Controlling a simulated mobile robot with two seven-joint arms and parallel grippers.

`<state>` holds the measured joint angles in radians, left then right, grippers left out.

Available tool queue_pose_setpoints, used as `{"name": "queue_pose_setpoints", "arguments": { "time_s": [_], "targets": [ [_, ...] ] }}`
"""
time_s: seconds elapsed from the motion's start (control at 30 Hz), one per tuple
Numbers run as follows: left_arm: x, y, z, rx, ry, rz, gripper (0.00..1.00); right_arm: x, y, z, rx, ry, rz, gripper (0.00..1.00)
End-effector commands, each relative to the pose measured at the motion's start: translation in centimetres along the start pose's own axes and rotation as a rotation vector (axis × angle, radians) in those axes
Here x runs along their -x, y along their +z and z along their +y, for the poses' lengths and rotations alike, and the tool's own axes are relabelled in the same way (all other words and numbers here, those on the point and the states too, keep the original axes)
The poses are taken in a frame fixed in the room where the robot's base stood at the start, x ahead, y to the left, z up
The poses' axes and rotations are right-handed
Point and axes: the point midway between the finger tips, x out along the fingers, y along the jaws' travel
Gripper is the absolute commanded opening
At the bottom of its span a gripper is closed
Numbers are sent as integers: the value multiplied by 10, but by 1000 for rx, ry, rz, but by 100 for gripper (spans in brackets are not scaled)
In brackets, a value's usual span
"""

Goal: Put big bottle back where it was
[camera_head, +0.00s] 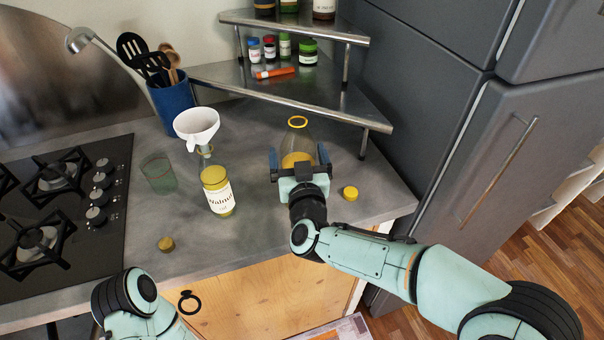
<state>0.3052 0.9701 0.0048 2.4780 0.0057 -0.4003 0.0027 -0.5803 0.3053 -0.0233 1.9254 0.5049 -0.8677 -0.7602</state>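The big bottle (297,136) is clear glass with a yellow ring at its mouth and yellow liquid low inside. It looks upright over the right part of the grey counter; its base is hidden by my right gripper. My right gripper (299,160) has one finger on each side of the bottle, close to its walls. I cannot tell whether they press on it, or whether the base rests on the counter. My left arm shows at the bottom left, but its gripper is not in view.
A labelled smaller bottle (217,190) of yellow liquid has a white funnel (197,125) at its mouth. A green glass (158,172), two yellow caps (350,193) (166,244) and a blue utensil holder (173,105) stand around. A metal corner shelf (300,95) rises behind the big bottle.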

Motion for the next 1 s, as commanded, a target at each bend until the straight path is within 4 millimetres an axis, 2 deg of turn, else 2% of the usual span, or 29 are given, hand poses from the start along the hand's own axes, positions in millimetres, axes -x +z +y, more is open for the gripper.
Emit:
{"name": "queue_pose_setpoints", "arguments": {
  "time_s": [0.3, 0.5, 0.7, 1.0],
  "targets": [
    [-3, -2, -1, 0, 1, 6, 100, 68, 0, 0, -1, -1, 1, 100],
    [-3, -2, 0, 0, 1, 7, 100, 99, 0, 0, 0, -1, 1, 100],
    [-3, -2, 0, 0, 1, 7, 100, 110, 0, 0, 0, 1, 1, 100],
    [-3, -2, -1, 0, 1, 7, 100, 110, 0, 0, 0, 1, 1, 100]
  ]
}}
